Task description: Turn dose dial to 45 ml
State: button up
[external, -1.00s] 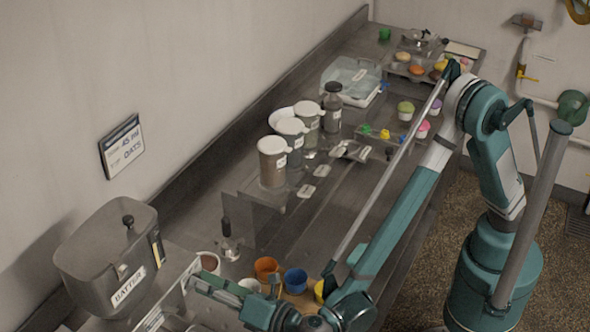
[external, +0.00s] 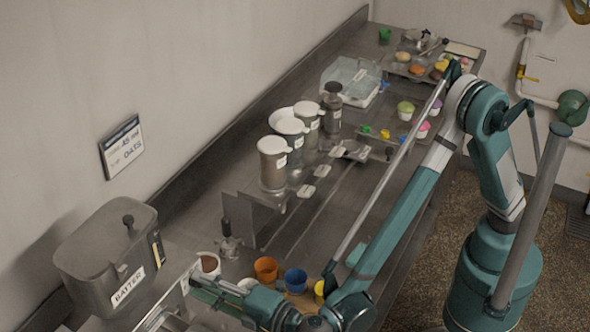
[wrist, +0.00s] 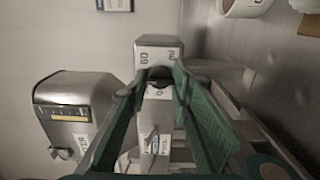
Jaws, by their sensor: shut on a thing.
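The dose dial (wrist: 160,73) is a small dark knob in the wrist view, below a grey box face (wrist: 158,50) marked "60" on the left and "ml" on the right. My gripper (wrist: 160,86) has its green fingers closed in on the dial from both sides. The fingers cover much of it, and I cannot read where its pointer stands. In the external view my gripper (external: 190,286) is at the lower left, beside the batter hopper, and the dial is hidden there.
The grey hopper labelled "BATTER" (external: 108,255) stands left of my gripper. A cup with brown contents (external: 208,264), an orange cup (external: 266,269) and a blue cup (external: 295,280) stand close by. A wall sign (external: 122,148) seems to read "45 ml" and "OATS". Lidded canisters stand farther back.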

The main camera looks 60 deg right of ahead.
jog(key=shift+d+f, duration=0.2)
jog(key=shift+f, duration=0.05)
jog(key=o, duration=0.8)
jog(key=shift+o, duration=0.6)
jog(key=shift+a+r, duration=0.1)
jog(key=s, duration=1.2)
